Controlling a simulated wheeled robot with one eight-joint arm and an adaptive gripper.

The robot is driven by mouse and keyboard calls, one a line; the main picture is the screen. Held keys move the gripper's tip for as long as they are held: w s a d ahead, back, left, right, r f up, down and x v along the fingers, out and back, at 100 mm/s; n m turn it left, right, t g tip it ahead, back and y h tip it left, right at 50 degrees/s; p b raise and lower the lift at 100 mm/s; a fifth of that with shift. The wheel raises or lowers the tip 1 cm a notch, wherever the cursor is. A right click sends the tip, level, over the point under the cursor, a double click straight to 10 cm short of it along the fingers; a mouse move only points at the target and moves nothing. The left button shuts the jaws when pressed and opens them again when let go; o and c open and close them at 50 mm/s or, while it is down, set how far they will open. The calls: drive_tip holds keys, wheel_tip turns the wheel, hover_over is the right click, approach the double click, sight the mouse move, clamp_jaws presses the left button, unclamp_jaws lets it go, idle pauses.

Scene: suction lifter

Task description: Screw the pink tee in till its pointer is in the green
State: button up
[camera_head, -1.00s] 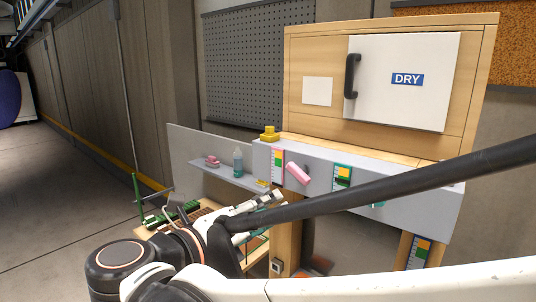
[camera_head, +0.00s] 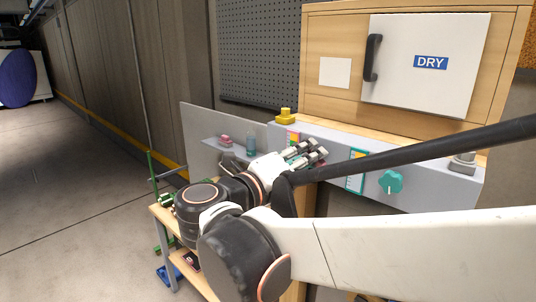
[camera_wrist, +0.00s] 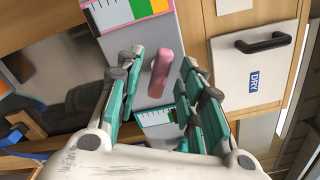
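The pink tee (camera_wrist: 160,73) shows in the wrist view as a bar on the front of the grey panel (camera_wrist: 185,22). My gripper (camera_wrist: 162,68) is open, with one teal-padded finger pair on each side of the tee and gaps between. In the head view my gripper (camera_head: 312,152) is at the panel and hides the tee. I cannot make out the tee's pointer against the bands.
A second gauge card (camera_head: 355,170) and a teal knob (camera_head: 391,182) are to the right on the panel. A yellow knob (camera_head: 285,116) stands on top. The cabinet marked DRY (camera_head: 330,40) is behind. A pink cup (camera_head: 225,141) and a bottle (camera_head: 251,144) are at left.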

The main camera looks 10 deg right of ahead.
drive_tip(key=shift+x, duration=1.2)
drive_tip(key=shift+c, duration=0.6)
clamp_jaws()
drive_tip(key=shift+m, duration=0.3)
